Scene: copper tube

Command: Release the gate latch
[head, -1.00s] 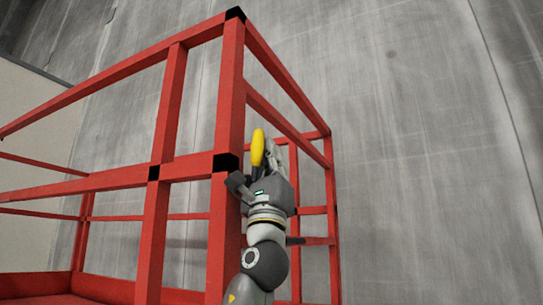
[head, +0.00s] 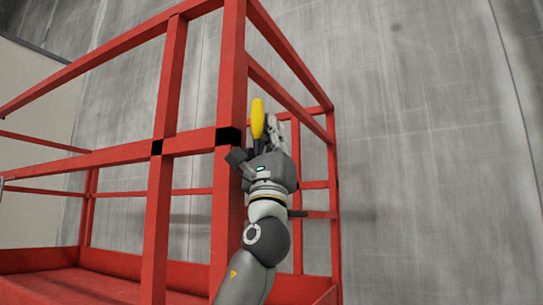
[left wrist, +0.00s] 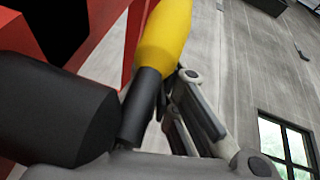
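The gate latch handle shows as a yellow grip (head: 257,118) standing upright beside the red corner post of the cage. In the left wrist view the yellow grip (left wrist: 165,35) sits on a black shaft (left wrist: 140,105). My left gripper (head: 272,138) is right at the handle, pointing up. Its grey finger links show just right of the shaft in the left wrist view. The handle hides part of the fingers, so I cannot tell whether they close on it. My right gripper is out of view.
The red cage (head: 230,185) has posts and rails, with black bands at some joints. A dark block (head: 238,157) shows between the post and my left gripper. A grey concrete wall (head: 430,130) stands behind. The space right of the cage looks clear.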

